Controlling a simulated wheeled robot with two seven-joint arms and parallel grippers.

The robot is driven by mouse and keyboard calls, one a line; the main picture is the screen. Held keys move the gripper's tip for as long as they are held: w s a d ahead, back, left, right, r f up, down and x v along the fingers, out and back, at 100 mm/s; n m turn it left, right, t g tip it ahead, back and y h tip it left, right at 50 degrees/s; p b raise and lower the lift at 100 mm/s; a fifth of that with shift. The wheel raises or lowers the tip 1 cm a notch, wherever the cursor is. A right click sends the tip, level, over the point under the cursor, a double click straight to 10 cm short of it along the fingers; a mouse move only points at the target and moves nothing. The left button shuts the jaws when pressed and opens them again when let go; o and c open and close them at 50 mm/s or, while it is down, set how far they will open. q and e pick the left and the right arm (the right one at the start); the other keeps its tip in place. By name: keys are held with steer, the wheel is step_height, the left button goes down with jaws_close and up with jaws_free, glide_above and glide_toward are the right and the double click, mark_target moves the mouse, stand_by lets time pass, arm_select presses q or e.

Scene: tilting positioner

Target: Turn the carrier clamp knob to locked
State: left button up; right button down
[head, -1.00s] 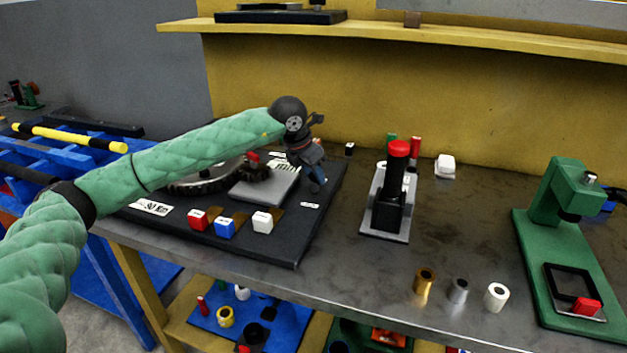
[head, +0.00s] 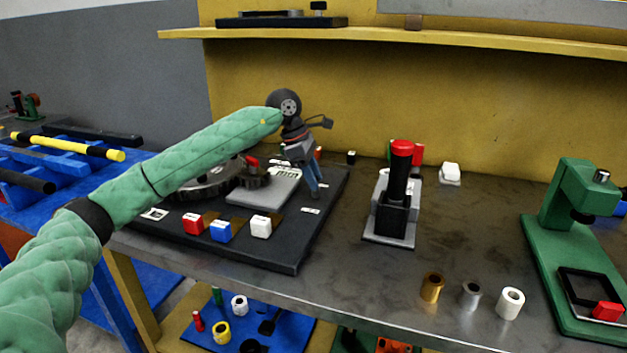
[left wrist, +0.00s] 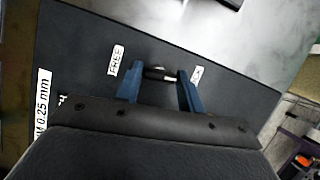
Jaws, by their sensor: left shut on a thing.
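The carrier clamp knob (left wrist: 158,73) shows in the left wrist view as a small dark piece with a light bar. It sits between the blue fingers of my left gripper (left wrist: 158,88), which is shut on it. A FREE label (left wrist: 117,60) lies to the left of the knob and a partly hidden label (left wrist: 197,75) to the right. In the head view my left gripper (head: 315,188) points down at the right part of the black base plate (head: 285,255); the knob is hidden there by the fingers. My right gripper is in neither view.
Red (head: 193,223), blue (head: 221,231) and white (head: 261,226) blocks stand at the plate's front. A gear (head: 205,185) lies partly behind my left arm. A black post with a red top (head: 402,147) stands to the right. The bench between it and the green press (head: 560,210) is mostly clear.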

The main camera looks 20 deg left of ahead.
arm_select(q)
steer(key=shift+w+m, duration=0.1)
steer(key=shift+m, duration=0.6)
steer(key=shift+r+g, duration=0.1)
steer(key=shift+g, duration=0.2)
steer(key=o, duration=1)
steer(key=v, duration=0.7)
steer(key=shift+a+r+b, duration=0.2)
steer(key=shift+r+b, duration=0.15)
steer(key=shift+b, duration=0.05)
